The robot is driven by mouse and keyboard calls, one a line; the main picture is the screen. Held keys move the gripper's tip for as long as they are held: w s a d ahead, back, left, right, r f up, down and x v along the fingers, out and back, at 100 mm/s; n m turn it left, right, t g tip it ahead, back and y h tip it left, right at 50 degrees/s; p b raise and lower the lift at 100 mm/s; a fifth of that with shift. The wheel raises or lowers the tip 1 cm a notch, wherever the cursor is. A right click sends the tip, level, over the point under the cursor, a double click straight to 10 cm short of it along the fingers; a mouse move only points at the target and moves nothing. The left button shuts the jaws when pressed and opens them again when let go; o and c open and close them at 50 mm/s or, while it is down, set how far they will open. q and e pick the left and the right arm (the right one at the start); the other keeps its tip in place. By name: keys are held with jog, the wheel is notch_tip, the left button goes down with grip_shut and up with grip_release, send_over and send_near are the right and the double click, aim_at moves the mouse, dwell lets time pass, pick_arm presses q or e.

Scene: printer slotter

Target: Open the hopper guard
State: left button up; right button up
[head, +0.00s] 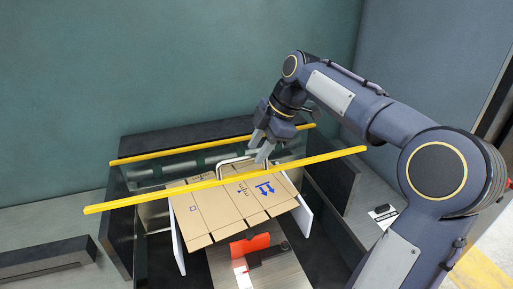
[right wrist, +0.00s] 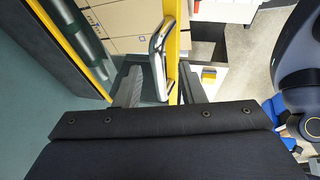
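The hopper guard has two long yellow bars, a front one (head: 225,181) and a back one (head: 210,145), with a dark see-through panel between them. A silver handle (head: 222,163) stands along the front bar; it also shows in the right wrist view (right wrist: 158,45). My right gripper (head: 262,150) is over the guard at the right end of the handle. In the right wrist view its two fingers (right wrist: 161,88) are apart, with the handle end and yellow bar between them in the picture. I cannot tell whether they touch. My left gripper is not in view.
Flat printed cardboard sheets (head: 215,211) lie under the front bar between white side plates (head: 303,218). An orange-red part (head: 250,245) sits below them. Dark machine walls (head: 118,235) stand at both sides, and a green wall (head: 150,70) is behind.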

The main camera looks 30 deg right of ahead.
jog(key=shift+d+r+p, duration=0.3)
jog(key=shift+r+p, duration=0.3)
jog(key=shift+r, duration=0.15)
jog(key=shift+d+r+p, duration=0.35)
jog(key=shift+r+p, duration=0.25)
jog(key=shift+r, duration=0.1)
jog(key=shift+d+r+p, duration=0.3)
jog(key=shift+r+p, duration=0.3)
jog(key=shift+r, duration=0.15)
jog(key=shift+c, duration=0.5)
